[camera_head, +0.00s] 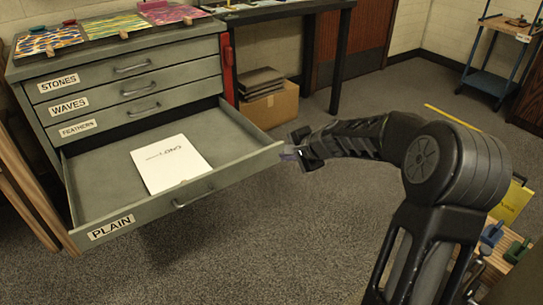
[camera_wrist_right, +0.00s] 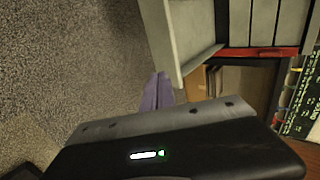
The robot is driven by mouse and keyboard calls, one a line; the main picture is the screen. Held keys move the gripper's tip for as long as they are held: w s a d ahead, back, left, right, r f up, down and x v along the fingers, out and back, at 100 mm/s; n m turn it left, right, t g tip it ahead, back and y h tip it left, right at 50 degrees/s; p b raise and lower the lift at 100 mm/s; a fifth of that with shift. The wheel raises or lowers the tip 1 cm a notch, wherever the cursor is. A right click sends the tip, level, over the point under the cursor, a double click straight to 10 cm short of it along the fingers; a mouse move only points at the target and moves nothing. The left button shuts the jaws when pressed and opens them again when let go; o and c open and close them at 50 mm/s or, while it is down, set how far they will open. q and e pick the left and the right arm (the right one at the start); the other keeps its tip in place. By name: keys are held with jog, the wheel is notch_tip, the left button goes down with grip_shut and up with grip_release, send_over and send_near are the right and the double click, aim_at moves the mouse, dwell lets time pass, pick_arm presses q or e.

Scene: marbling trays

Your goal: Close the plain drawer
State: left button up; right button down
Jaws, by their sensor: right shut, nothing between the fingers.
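The plain drawer (camera_head: 240,172) is the lowest drawer of the grey cabinet and stands pulled far out, with its "PLAIN" label at the left of its front. A white printed sheet stack (camera_head: 170,164) lies inside it. My right gripper (camera_head: 287,154) is shut and empty beside the right front corner of the drawer. In the right wrist view its purple fingertips (camera_wrist_right: 158,90) are close to the drawer's grey edge (camera_wrist_right: 168,45); I cannot tell whether they touch. My left gripper is not in view.
The stones drawer (camera_head: 100,72), waves drawer (camera_head: 150,86) and feathers drawer (camera_head: 115,116) above are shut. Marbled sheets (camera_head: 115,25) lie on the cabinet top. A cardboard box (camera_head: 270,105) stands behind, right of the cabinet. Carpet in front of the drawer is clear.

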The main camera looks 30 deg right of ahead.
jog(key=shift+w+f, duration=0.1)
jog(key=shift+f, duration=0.05)
jog(key=b, duration=0.2)
send_near(260, 156)
jog(key=x, duration=0.5)
jog(key=shift+s+f, duration=0.25)
jog(key=shift+f, duration=0.05)
jog(key=shift+w, duration=0.6)
